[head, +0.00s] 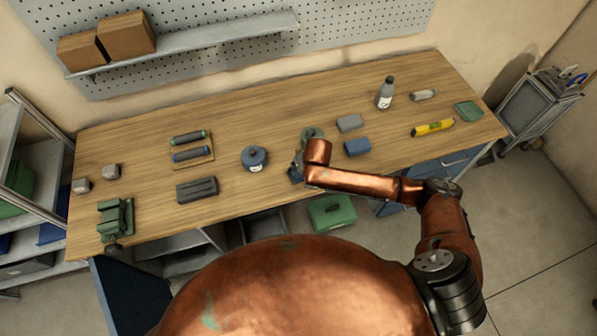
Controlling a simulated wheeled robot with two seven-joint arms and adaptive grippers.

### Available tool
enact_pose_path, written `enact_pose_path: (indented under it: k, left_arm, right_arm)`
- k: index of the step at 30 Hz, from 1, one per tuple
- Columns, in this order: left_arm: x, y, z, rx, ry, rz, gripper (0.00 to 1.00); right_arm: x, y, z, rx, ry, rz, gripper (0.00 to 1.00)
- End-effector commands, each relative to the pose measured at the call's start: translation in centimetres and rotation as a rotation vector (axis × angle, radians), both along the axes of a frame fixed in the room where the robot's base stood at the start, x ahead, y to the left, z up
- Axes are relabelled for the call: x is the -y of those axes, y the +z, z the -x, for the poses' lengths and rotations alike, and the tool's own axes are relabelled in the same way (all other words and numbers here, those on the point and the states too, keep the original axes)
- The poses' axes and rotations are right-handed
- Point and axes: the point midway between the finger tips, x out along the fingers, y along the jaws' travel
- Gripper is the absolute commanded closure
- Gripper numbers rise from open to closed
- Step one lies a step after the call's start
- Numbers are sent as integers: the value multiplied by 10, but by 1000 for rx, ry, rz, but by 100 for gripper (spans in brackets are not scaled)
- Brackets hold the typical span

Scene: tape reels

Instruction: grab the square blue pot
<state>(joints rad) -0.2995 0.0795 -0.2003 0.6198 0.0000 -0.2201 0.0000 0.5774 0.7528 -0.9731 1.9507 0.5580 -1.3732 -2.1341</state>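A small blue block-like thing with square corners (357,147) lies on the workbench right of centre, just behind my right forearm; it best fits the square blue pot. A round blue pot (254,159) with a knob on top and a pale label stands left of my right arm. My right arm comes in from the right, low over the bench, and its end is left of the square blue thing. A dark bluish shape (296,168) shows at that end; I cannot tell whether it is my gripper or a thing at it. My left gripper is not in view.
On the wooden workbench (225,112) are a grey block (349,123), a green round thing (312,134), a bottle (385,93), a yellow level (433,128), a green dish (468,111), a dark grey box (196,189) and a green vise (115,218). The back middle is clear.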

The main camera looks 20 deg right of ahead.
Motion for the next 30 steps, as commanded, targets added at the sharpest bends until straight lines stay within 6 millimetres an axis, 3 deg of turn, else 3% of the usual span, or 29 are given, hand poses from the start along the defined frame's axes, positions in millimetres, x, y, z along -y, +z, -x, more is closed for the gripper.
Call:
enact_pose_path:
  k: [13,23,30]
  left_arm:
    - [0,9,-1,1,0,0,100]
    - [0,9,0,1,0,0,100]
    - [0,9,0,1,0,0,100]
  right_arm:
    - [-11,-46,-25,-2,-4,-1,46]
    - [-11,-52,-28,1,-2,-2,46]
    - [-11,-52,-28,1,-2,-2,63]
